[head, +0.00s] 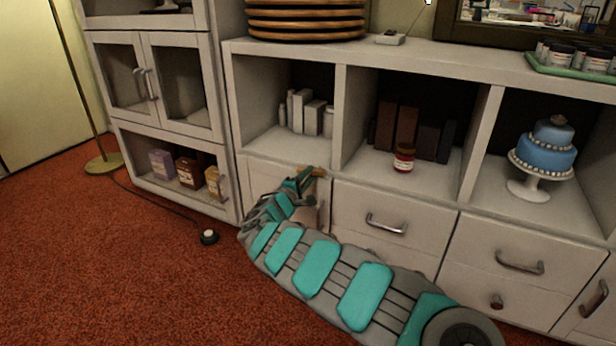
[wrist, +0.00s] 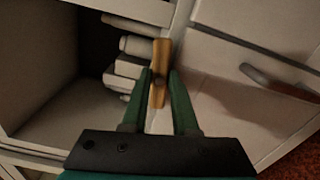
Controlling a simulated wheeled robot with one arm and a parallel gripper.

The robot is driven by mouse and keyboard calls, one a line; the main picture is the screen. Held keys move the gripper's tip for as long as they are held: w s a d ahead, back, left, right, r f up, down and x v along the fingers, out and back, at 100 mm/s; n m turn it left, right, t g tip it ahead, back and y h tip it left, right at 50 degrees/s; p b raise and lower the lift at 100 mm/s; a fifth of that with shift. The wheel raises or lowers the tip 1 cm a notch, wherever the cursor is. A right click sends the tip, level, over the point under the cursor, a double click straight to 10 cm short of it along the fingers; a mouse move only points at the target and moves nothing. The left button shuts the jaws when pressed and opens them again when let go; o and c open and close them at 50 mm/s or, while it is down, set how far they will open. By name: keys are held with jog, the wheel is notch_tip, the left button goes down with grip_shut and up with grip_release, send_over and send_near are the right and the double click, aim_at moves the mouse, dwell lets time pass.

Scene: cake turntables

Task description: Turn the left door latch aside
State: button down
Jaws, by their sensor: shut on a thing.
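The left door latch is a small wood-coloured bar (wrist: 160,60) with a dark pivot spot, seen in the wrist view at the edge between an open shelf and a white front panel. It lies roughly along that edge. In the head view the latch (head: 319,172) shows at the top of the left cabinet door (head: 258,175), beyond my fingertips. My gripper (wrist: 161,85) has a green finger on each side of the bar and is shut on it. In the head view my gripper (head: 306,178) and arm hide much of the door.
A metal handle (wrist: 275,82) lies right of the latch in the wrist view. White boxes (head: 305,108) stand on the shelf above. Drawers with handles (head: 386,224) are to the right. A dark puck with a cord (head: 208,237) lies on the open red carpet.

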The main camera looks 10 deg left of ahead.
jog(key=shift+f+m, duration=0.1)
jog(key=shift+m, duration=1)
jog(key=shift+d, duration=0.1)
jog(key=c, duration=0.7)
grip_release()
jog(key=shift+p+v, duration=0.3)
jog(key=shift+v, duration=3.65)
